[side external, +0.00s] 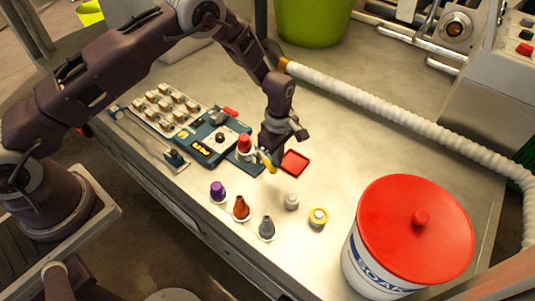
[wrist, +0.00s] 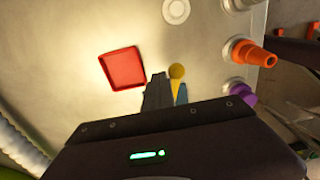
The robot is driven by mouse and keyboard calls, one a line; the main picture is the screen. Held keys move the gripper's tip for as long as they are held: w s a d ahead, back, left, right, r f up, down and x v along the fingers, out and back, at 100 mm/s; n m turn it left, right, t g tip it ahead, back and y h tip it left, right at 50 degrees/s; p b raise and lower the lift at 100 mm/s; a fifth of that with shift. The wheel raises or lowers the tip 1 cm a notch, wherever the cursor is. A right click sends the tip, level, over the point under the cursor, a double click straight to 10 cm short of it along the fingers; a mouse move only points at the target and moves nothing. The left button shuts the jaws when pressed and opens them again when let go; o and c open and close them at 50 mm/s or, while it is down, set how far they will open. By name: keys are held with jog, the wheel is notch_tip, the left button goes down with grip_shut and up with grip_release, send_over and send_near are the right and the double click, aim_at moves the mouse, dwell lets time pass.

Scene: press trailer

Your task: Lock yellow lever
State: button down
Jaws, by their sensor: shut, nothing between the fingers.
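The yellow lever (side external: 269,164) sticks up and out near the right end of the blue panel (side external: 200,150). Its yellow knob (wrist: 177,71) shows in the wrist view just right of my fingertips, with a blue part below it. My gripper (side external: 271,148) points down at the lever, with its fingers shut and empty. In the wrist view my gripper (wrist: 157,88) has its fingers together, left of the knob. I cannot tell whether they touch the lever. The lever's base is mostly hidden by my gripper.
A red square tray (side external: 295,162) lies just right of the lever. A red button (side external: 244,142) stands left of it. Purple (side external: 218,189), orange (side external: 241,207) and grey (side external: 266,227) cones stand in front. A red-lidded tub (side external: 410,235) stands at right; a white hose (side external: 400,110) runs behind.

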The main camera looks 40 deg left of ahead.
jog(key=shift+s+a, duration=0.15)
jog(key=shift+s, duration=0.5)
jog(key=shift+s+a, duration=0.15)
jog(key=shift+s, duration=0.5)
jog(key=shift+s+a, duration=0.75)
jog(key=shift+s, duration=0.4)
jog(key=shift+s+a, duration=0.4)
jog(key=shift+a, duration=0.2)
jog(key=shift+s+a, duration=0.4)
jog(key=shift+a, duration=0.2)
